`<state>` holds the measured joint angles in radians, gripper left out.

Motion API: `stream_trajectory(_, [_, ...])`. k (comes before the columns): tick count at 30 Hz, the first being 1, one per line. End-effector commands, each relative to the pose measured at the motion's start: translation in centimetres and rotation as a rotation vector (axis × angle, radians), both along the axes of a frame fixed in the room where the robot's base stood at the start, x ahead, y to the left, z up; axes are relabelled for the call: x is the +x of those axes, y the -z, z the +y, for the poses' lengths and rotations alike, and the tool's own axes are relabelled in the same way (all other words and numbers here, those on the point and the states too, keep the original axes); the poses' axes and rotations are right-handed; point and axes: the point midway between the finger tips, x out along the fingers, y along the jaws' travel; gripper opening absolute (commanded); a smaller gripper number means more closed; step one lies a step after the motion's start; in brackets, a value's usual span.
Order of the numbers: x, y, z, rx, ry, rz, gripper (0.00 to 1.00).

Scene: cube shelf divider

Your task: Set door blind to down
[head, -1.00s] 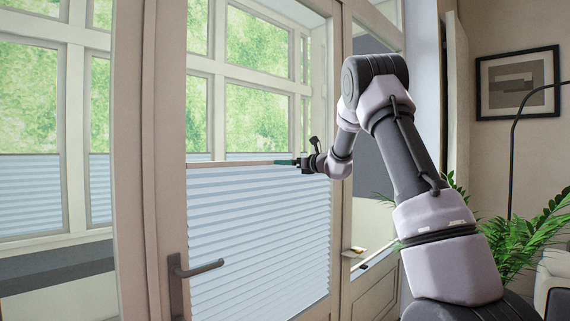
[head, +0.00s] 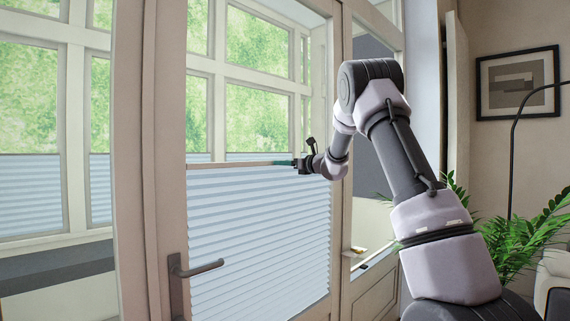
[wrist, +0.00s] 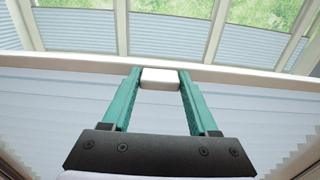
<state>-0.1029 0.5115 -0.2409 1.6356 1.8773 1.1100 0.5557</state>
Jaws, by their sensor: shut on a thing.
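The door blind (head: 255,235) is a pale, pleated blind on the glass door. Its top rail (head: 225,165) lies about halfway up the pane, with pleats covering the glass below and bare glass above. My gripper (head: 294,163) is at the right part of the top rail. In the wrist view, the teal fingers (wrist: 159,84) are shut on a small white handle (wrist: 160,78) at the rail's edge. The rail (wrist: 235,76) runs across behind it.
The dark door handle (head: 195,268) sticks out at the lower left of the door. Windows with similar blinds (head: 30,195) stand beyond the door. A green plant (head: 525,235) and a framed picture (head: 517,82) are to the right.

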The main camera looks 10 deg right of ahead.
Motion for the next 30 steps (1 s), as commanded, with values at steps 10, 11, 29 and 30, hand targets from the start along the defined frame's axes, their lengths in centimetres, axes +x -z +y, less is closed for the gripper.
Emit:
stream_trajectory(10, [0.0,7.4,-0.1,0.002,0.001,0.010,0.00])
stream_trajectory(11, [0.0,8.4,-0.1,0.001,0.002,0.011,0.00])
stream_trajectory(29, [-0.1,30.1,-0.1,0.001,0.001,0.011,0.00])
stream_trajectory(30, [-0.1,31.4,-0.1,0.002,0.002,0.010,0.00])
